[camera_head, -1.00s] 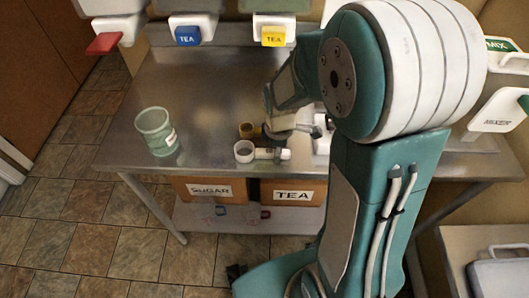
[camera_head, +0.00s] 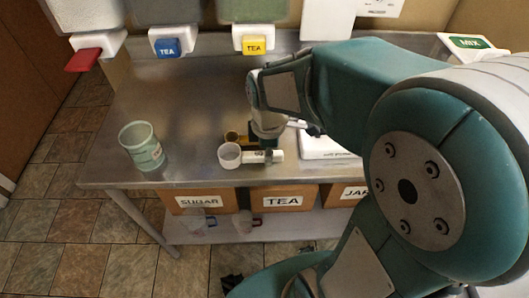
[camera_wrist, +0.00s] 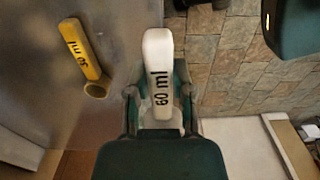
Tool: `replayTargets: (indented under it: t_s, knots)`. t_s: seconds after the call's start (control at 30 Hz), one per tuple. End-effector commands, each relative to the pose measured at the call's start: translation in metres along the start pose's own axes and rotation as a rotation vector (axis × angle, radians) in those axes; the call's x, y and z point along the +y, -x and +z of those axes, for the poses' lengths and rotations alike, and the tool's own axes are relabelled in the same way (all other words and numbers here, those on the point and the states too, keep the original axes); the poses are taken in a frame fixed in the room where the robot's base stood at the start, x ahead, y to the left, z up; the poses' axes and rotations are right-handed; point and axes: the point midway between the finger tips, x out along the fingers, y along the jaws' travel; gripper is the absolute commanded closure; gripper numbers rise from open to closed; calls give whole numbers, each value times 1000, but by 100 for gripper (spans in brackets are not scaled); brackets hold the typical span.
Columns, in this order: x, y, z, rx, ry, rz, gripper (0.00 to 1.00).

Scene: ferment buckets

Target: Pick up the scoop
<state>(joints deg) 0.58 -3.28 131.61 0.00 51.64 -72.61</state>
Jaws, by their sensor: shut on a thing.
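A white scoop marked "60 ml" (camera_wrist: 158,55) is between the two fingers of my gripper (camera_wrist: 158,108) in the wrist view, and the gripper is shut on its handle. In the head view the white scoop (camera_head: 229,155) has its round cup to the left and its handle to the right, under my gripper (camera_head: 268,146). I cannot tell whether it touches the table. A yellow scoop marked in ml (camera_wrist: 80,47) lies on the metal table beside it, apart from my gripper. It also shows just behind the white scoop in the head view (camera_head: 232,137).
A green translucent cup (camera_head: 142,146) stands on the left of the metal table (camera_head: 190,105). Dispensers with a blue tag (camera_head: 167,47) and a yellow tag (camera_head: 254,45) hang at the back. A white flat object (camera_head: 325,145) is to the right. Labelled boxes (camera_head: 283,200) sit below.

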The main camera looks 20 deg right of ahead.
Motion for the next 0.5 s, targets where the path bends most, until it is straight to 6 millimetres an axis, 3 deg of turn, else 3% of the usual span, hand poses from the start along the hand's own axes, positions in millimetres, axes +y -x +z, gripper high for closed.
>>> replayTargets:
  t_s: [0.03, 0.3, 0.5]
  knots:
    - [-8, 10, 1, 2, 1, 6, 100]
    - [-58, 30, 9, 2, 1, 4, 100]
    - [-83, 40, 14, 1, 0, 2, 100]
